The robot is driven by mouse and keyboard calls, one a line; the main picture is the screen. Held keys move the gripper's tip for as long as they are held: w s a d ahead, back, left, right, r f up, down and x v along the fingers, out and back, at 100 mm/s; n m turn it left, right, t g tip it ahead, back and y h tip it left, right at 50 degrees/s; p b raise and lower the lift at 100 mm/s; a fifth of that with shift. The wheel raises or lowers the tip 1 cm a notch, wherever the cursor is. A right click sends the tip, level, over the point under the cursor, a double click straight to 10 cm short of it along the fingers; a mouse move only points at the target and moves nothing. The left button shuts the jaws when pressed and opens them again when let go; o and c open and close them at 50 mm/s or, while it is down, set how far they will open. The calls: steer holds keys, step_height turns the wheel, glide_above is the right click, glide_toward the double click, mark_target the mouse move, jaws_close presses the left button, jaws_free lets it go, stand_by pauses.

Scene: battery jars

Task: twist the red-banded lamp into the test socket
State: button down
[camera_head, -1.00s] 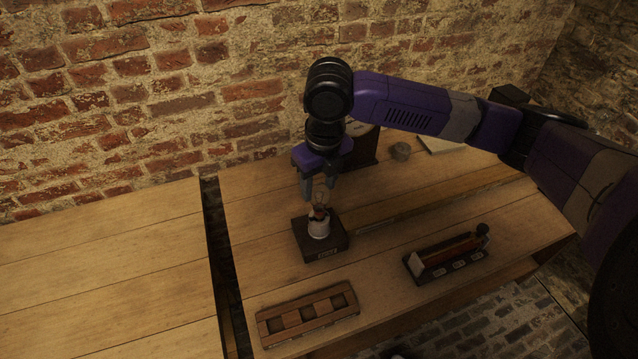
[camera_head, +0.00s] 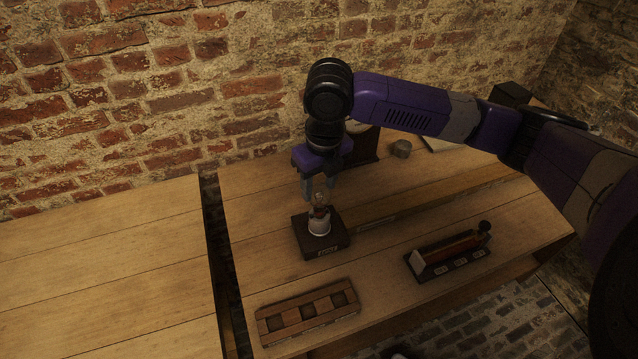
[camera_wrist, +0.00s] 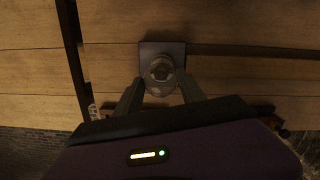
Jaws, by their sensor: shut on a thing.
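The lamp (camera_head: 319,204) stands upright on the white test socket (camera_head: 319,227), which sits on a dark square block (camera_head: 334,243) with a small label on its front. The lamp's glass and a reddish lower part show in the head view; its band is too small to make out clearly. My gripper (camera_head: 319,190) points straight down over the socket, its fingers shut on the lamp. In the wrist view the lamp (camera_wrist: 161,70) lies between the fingertips of my gripper (camera_wrist: 161,88), above the block (camera_wrist: 147,49). Whether its base is fully seated in the socket is hidden.
A wooden rack (camera_head: 307,312) with several square recesses lies at the bench's front left. A dark-based device with a reddish bar (camera_head: 448,254) is at the right. A clock-like dark box (camera_head: 366,146) and a small round grey thing (camera_head: 401,148) stand behind. A gap separates the two benches.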

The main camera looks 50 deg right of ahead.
steer(key=shift+f+b, duration=0.3)
steer(key=shift+f, duration=0.15)
stand_by(0.3)
steer(key=m+p, duration=0.1)
steer(key=m, duration=0.2)
steer(key=shift+r, duration=0.1)
steer(key=m+p, duration=0.1)
steer(key=m, duration=0.2)
steer(key=shift+d+m+h, duration=0.1)
steer(key=shift+m+h, duration=0.2)
steer(key=shift+m+g+p, duration=0.3)
steer(key=shift+m+p, duration=0.5)
steer(key=shift+m, duration=0.2)
steer(key=shift+s+m+p, duration=0.1)
steer(key=shift+m+p, duration=0.85)
steer(key=shift+m, duration=1.25)
